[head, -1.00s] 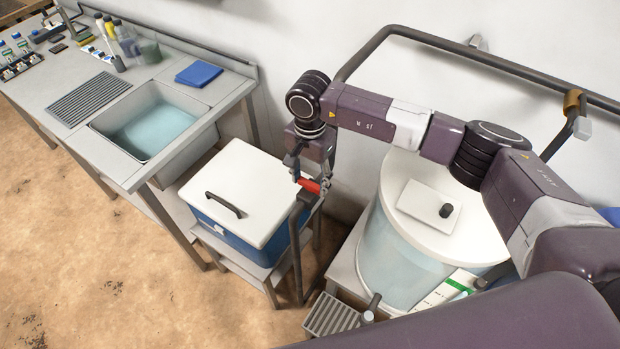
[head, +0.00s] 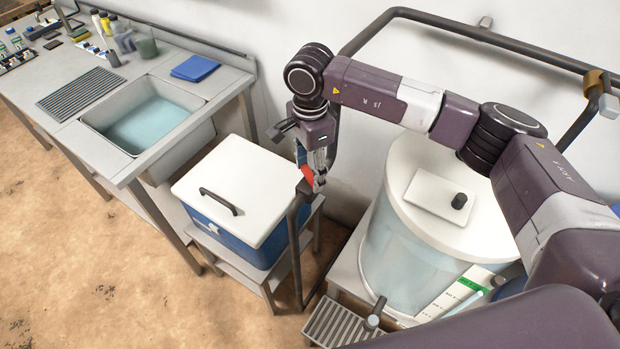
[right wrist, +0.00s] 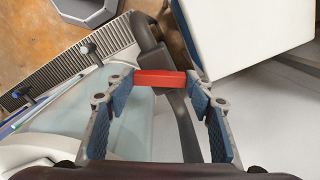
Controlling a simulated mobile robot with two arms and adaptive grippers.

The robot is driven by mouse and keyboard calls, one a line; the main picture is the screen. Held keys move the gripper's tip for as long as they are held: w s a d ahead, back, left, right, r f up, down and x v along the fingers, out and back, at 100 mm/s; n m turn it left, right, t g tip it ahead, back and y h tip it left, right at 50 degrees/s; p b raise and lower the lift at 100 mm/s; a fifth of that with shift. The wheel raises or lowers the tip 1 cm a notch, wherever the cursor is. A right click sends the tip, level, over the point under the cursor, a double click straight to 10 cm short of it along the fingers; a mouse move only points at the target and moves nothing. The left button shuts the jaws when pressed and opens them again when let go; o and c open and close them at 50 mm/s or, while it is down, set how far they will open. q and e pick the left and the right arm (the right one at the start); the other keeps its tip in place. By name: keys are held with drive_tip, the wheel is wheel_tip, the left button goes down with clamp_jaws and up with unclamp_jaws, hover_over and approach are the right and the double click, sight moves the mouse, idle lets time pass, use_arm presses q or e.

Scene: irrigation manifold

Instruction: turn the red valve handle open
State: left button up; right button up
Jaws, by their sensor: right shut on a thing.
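The red valve handle (head: 306,174) shows as a small red piece at the top of a dark grey pipe (head: 295,235), partly hidden by my right gripper (head: 317,176). In the right wrist view the handle (right wrist: 160,79) is a short red bar lying across the picture between the two fingertips of my right gripper (right wrist: 158,82). The fingers are shut on its two ends. Behind the handle runs the grey valve body and pipe (right wrist: 151,50). My left gripper is not in view.
A blue cooler with a white lid (head: 235,175) stands left of the pipe. A round water tank (head: 400,255) stands close on its right. A sink bench (head: 130,178) is at the left. A dark overhead pipe (head: 480,36) runs along the wall.

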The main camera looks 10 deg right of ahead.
sight(310, 174)
drive_tip(key=m+b, duration=0.6)
drive_tip(key=shift+f+m, duration=0.3)
drive_tip(key=m+b, duration=0.2)
drive_tip(key=m, duration=0.1)
drive_tip(key=shift+r+b, duration=0.1)
drive_tip(key=shift+b, duration=0.25)
drive_tip(key=shift+r+m+b, duration=0.1)
drive_tip(key=shift+m+b, duration=0.55)
drive_tip(key=shift+m, duration=0.55)
drive_tip(key=o, duration=1.2)
drive_tip(key=shift+c, duration=0.2)
drive_tip(key=shift+r, duration=0.2)
wheel_tip(310, 174, up, 12)
drive_tip(key=shift+f, duration=0.15)
